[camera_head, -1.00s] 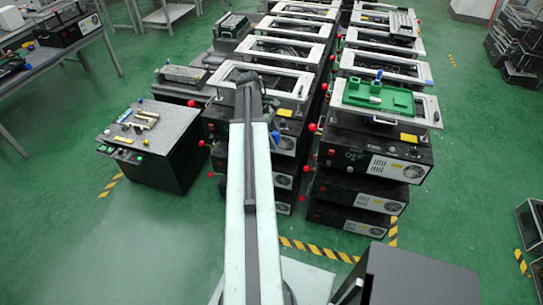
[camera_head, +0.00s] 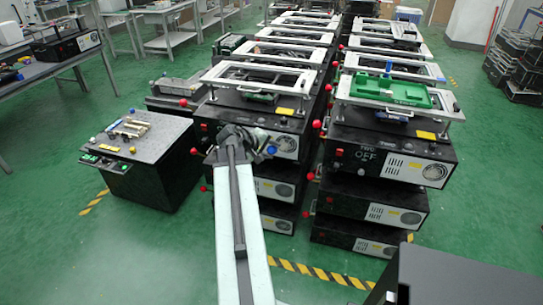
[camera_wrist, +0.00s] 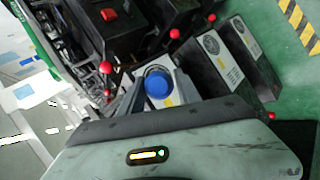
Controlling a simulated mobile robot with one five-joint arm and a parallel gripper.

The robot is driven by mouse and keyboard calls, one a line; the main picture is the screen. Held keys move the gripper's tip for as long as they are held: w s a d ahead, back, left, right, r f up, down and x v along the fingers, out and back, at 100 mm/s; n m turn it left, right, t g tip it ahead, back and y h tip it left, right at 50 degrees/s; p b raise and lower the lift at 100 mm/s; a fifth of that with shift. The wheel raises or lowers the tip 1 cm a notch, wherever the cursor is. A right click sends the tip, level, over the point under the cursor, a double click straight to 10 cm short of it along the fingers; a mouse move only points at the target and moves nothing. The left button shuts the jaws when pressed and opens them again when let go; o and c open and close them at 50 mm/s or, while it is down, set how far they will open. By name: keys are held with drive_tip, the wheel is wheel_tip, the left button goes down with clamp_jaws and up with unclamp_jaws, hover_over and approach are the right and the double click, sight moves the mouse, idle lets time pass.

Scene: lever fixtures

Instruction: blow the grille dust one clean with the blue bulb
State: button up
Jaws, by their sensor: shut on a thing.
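The blue bulb (camera_head: 271,150) is held at the end of my gripper (camera_head: 258,143), in front of the left stack of black units. In the wrist view the round blue bulb (camera_wrist: 157,83) sits at the tip of my gripper (camera_wrist: 150,75), which is shut on it; the jaws are partly hidden. A white panel with a round grille (camera_head: 287,145) is on the front of the top left unit, just right of the bulb. More grille panels show in the wrist view, one upper right of the bulb (camera_wrist: 212,45). Dust on the grilles is too small to make out.
Red knobs (camera_head: 211,156) stick out from the stacks. A dark bench (camera_head: 150,150) with tools stands left. Green floor is open in front, with striped tape (camera_head: 320,273).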

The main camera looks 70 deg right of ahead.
drive_tip(key=shift+w+d+f+b, duration=0.1)
drive_tip(key=shift+d+f+b, duration=0.55)
drive_tip(key=shift+d, duration=0.25)
drive_tip(key=shift+w+d+f+b, duration=0.1)
drive_tip(key=shift+d+f+b, duration=0.5)
drive_tip(key=shift+d, duration=0.3)
drive_tip(key=shift+s, duration=0.1)
drive_tip(key=o, duration=0.7)
drive_tip(key=shift+o, duration=0.2)
clamp_jaws()
drive_tip(key=shift+o, duration=0.3)
unclamp_jaws()
drive_tip(key=shift+c, duration=0.6)
